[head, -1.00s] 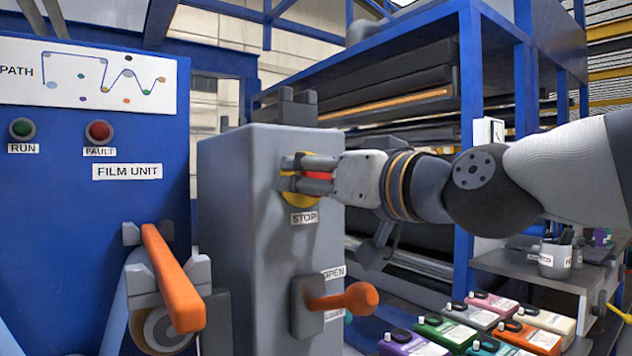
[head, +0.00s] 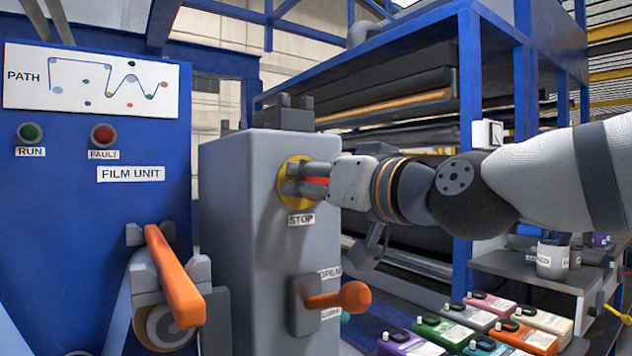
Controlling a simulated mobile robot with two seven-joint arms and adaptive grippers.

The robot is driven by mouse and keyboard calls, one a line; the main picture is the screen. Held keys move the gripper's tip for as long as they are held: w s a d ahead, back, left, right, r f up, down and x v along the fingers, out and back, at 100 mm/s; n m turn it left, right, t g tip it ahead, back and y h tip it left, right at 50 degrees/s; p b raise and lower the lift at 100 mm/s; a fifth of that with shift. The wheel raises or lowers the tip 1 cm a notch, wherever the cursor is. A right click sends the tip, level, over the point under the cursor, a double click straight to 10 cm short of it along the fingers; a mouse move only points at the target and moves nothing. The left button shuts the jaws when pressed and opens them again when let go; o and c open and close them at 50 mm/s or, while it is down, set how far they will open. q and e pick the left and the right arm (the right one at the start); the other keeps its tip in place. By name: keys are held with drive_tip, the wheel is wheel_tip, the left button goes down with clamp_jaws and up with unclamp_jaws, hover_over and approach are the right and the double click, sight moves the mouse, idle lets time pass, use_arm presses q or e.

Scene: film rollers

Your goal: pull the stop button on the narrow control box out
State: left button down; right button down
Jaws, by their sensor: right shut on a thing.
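The narrow control box (head: 246,240) is a tall grey box in the middle of the head view. Its red stop button (head: 317,181) sits in front of a yellow round plate (head: 292,202), above the STOP label (head: 301,220). My right gripper (head: 303,179) comes in from the right and is shut on the red button. Its fingers cover much of the button, so how far the button stands out cannot be told. My left gripper is not in view.
Below the button, an orange-handled lever (head: 345,297) sticks out of the box. The blue film unit (head: 90,220) with another orange handle (head: 174,278) stands to the left. Several coloured boxes (head: 441,329) lie at the lower right. A blue rack (head: 469,130) stands behind.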

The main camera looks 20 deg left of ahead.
drive_tip(key=shift+s+d, duration=0.2)
drive_tip(key=c, duration=1)
unclamp_jaws()
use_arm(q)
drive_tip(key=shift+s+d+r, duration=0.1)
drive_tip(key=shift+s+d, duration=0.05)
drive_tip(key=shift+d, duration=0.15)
use_arm(e)
drive_tip(key=shift+d, duration=0.1)
drive_tip(key=v, duration=1.2)
